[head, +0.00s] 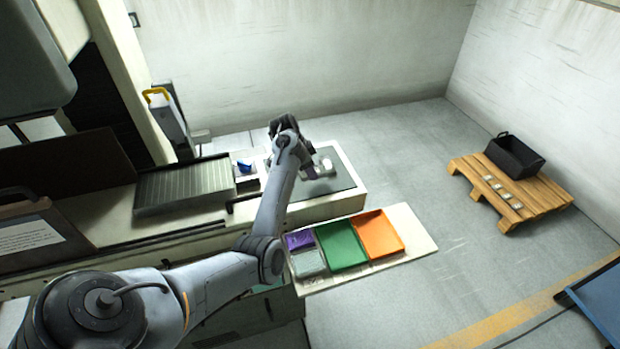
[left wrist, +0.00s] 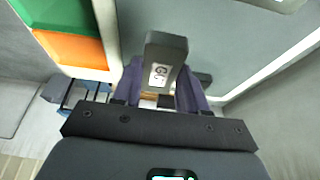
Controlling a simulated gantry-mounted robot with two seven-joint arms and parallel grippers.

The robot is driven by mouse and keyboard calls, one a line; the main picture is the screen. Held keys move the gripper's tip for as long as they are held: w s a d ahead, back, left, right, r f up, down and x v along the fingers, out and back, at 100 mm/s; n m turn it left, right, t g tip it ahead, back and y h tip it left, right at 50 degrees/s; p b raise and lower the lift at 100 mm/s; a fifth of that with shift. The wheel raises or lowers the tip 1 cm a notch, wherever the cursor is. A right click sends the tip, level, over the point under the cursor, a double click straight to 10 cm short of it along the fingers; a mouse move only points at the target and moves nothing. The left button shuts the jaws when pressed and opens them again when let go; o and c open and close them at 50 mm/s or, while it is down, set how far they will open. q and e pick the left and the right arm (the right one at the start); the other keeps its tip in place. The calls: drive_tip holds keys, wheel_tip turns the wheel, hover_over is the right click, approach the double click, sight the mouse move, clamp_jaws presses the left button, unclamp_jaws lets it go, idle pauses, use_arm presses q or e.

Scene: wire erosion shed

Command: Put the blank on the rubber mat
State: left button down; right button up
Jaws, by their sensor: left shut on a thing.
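The blank, a grey block with a small white marked label (left wrist: 165,62), is between the two fingers of my left gripper (left wrist: 158,90) in the left wrist view. The gripper is shut on it. In the head view my left gripper (head: 311,170) is over the rubber mat, and a pale block (head: 327,166), seemingly the blank, shows beside it. The rubber mat (head: 334,183) is a dark grey sheet on the pale bench top; it also fills the upper middle of the left wrist view (left wrist: 235,45). I cannot tell whether the blank touches it. My right gripper is out of view.
A pale board (head: 416,228) in front of the bench carries a purple tray (head: 299,240), a green tray (head: 342,246) and an orange tray (head: 379,234). A ribbed plate (head: 185,186) lies left of the mat. A wooden pallet (head: 540,195) with a black crate (head: 515,157) stands far right.

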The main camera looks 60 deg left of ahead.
use_arm(q)
drive_tip(key=shift+f, duration=1.9)
drive_tip(key=shift+f, duration=0.1)
drive_tip(key=c, duration=0.6)
unclamp_jaws()
drive_tip(key=shift+f+b, duration=0.1)
drive_tip(key=shift+b, duration=0.2)
